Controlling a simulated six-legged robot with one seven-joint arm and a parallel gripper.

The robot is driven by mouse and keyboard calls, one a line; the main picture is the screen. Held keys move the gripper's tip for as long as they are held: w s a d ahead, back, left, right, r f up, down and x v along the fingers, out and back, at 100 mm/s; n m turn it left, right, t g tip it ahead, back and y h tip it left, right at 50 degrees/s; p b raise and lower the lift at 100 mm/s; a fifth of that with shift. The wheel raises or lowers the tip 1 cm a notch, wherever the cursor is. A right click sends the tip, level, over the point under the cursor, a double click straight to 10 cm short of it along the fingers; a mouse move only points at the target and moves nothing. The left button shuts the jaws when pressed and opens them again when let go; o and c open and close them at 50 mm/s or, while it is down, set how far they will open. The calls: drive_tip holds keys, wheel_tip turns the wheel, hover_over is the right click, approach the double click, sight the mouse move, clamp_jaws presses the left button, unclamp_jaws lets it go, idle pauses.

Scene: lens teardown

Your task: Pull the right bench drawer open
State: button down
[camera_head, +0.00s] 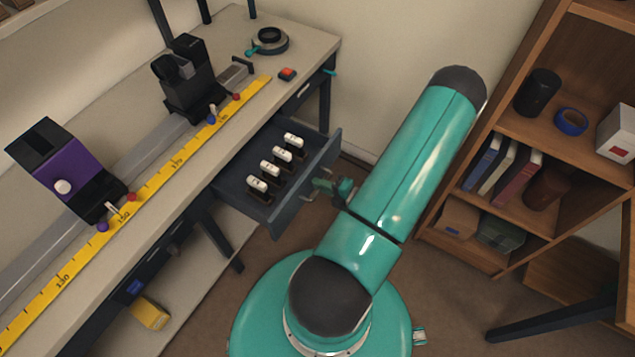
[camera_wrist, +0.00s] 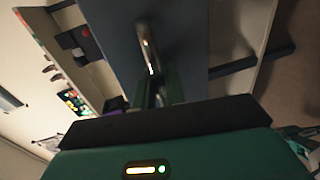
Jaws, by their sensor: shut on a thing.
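The right bench drawer (camera_head: 235,178) is pulled out from under the bench in the head view. Several white-topped pieces (camera_head: 270,168) stand in a row inside it. My gripper (camera_head: 333,187) is at the outer face of the drawer front (camera_head: 306,185). In the wrist view the dark drawer front (camera_wrist: 185,30) fills the upper middle. A metal handle (camera_wrist: 148,45) runs along it, and my gripper (camera_wrist: 153,88) is shut on its lower end. The exact contact at the fingertips is small and partly hidden.
The bench top (camera_head: 130,85) carries a yellow ruler (camera_head: 175,165), a purple-sided holder (camera_head: 62,165) and a black holder (camera_head: 185,80). A wooden shelf (camera_head: 500,235) with books stands at the right.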

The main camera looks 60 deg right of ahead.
drive_tip(key=shift+d, duration=0.1)
drive_tip(key=c, duration=1.8)
unclamp_jaws()
drive_tip(key=shift+s, duration=0.1)
drive_tip(key=v, duration=1.3)
drive_tip(key=shift+s+r, duration=0.1)
drive_tip(key=shift+s, duration=0.2)
